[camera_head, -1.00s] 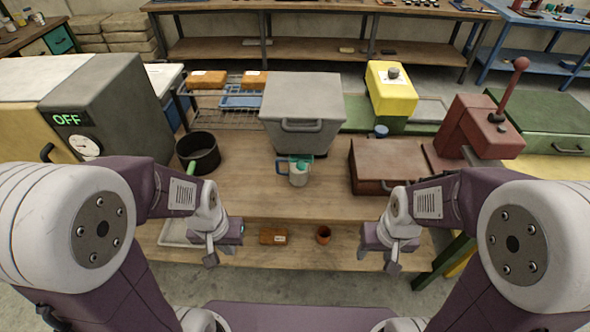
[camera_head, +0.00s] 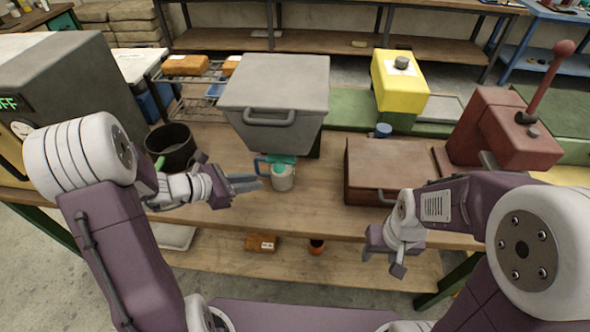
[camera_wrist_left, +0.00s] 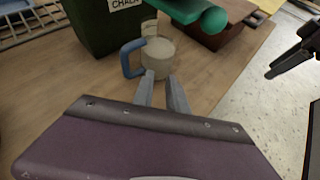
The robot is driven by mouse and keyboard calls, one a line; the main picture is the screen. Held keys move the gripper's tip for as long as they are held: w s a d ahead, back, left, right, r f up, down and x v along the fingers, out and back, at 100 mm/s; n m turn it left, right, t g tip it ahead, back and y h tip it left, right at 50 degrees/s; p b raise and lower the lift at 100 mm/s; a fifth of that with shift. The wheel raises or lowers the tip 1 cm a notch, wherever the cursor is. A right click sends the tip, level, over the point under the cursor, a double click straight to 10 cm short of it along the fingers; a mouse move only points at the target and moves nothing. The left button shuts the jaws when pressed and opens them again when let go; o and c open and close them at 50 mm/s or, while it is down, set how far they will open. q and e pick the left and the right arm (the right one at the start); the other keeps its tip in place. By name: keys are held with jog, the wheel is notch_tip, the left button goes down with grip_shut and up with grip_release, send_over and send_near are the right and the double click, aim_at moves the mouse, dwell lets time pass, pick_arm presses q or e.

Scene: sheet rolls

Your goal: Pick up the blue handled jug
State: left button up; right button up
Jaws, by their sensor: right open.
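The jug (camera_head: 282,181) is a small pale jug with a blue handle on its left side. It stands upright on the wooden bench in front of a grey bin. A teal piece (camera_head: 284,160) shows at its top in the head view. My left gripper (camera_head: 248,183) is just left of the jug, its fingers parted and empty. In the left wrist view the jug (camera_wrist_left: 158,58) is just beyond the fingertips (camera_wrist_left: 160,82), with its blue handle (camera_wrist_left: 130,58) to the left. My right gripper (camera_head: 384,258) is open and empty, low at the bench's front edge.
The grey bin (camera_head: 270,95) stands behind the jug. A dark pot (camera_head: 172,147) is behind my left wrist. A brown case (camera_head: 388,165) lies right of the jug, with a red lever machine (camera_head: 505,125) beyond. The bench between jug and case is clear.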

aim_at(264, 160)
pick_arm(q)
jog(key=w+a+n+t, duration=0.1)
jog(key=w+a+r+n+t, duration=0.1)
jog(key=w+a+n, duration=0.1)
jog(key=shift+w+a+t, duration=0.3)
jog(key=x, duration=0.3)
jog(key=shift+w+d+f, duration=0.1)
jog(key=shift+w+d, duration=0.05)
jog(key=shift+y, duration=0.3)
jog(key=x, duration=0.5)
jog(key=shift+w+d+f+b, duration=0.1)
jog(key=shift+w+d+b, duration=0.1)
jog(key=shift+w+b, duration=0.15)
jog(key=shift+s, duration=0.15)
grip_shut()
